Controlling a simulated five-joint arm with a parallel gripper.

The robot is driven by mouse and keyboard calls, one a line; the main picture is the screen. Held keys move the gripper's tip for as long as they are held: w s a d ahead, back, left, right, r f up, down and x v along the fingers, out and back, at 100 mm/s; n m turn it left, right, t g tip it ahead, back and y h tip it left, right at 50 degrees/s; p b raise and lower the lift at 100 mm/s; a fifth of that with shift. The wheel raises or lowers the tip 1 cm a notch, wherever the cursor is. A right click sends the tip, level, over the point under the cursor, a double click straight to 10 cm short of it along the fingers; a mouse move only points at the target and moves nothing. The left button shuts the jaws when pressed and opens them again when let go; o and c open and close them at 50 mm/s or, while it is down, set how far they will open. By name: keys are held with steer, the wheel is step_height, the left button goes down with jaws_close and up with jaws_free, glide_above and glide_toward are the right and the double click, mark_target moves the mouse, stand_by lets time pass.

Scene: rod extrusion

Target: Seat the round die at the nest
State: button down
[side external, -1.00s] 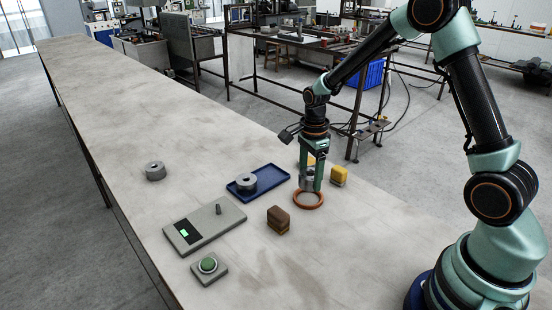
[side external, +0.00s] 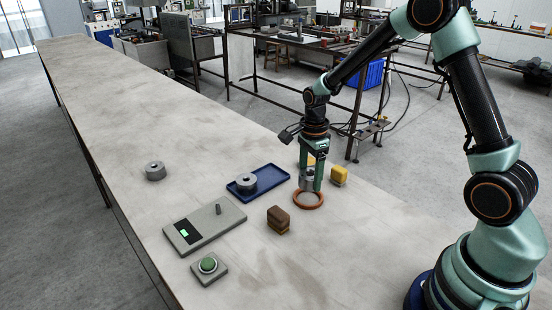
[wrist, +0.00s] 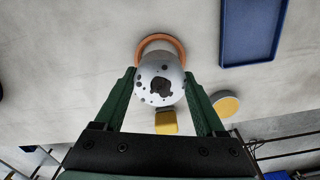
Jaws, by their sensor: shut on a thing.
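My gripper (side external: 310,184) points down and is shut on a grey round die (side external: 306,179). In the wrist view the die (wrist: 160,82) shows a pale round face with dark holes and an irregular dark opening, between the two green fingers. An orange-brown ring (side external: 308,206) lies on the bench just under and in front of the fingertips; I take it for the nest. In the wrist view the die overlaps the near part of the ring (wrist: 160,37). The contact between die and ring is hidden, so I cannot tell whether they touch.
A brown block (side external: 278,219), a yellow block (side external: 339,176), a grey plate with a peg (side external: 190,232), a green button (side external: 208,265) and a loose grey part (side external: 155,171) are around.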

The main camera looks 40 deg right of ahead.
steer(key=shift+f, duration=2.2)
jaws_free()
steer(key=shift+f, duration=0.1)
step_height(320, 180, up, 12)
stand_by(0.4)
steer(key=s+a+r+n+t, duration=0.2)
steer(key=s+r+n, duration=0.4)
steer(key=n, duration=0.4)
steer(key=s+a+r+n+t, duration=0.3)
steer(key=s+r+n, duration=0.3)
steer(key=n, duration=0.5)
steer(key=shift+s+a+t, duration=0.3)
steer(key=shift+s+a, duration=0.2)
steer(key=shift+s, duration=0.25)
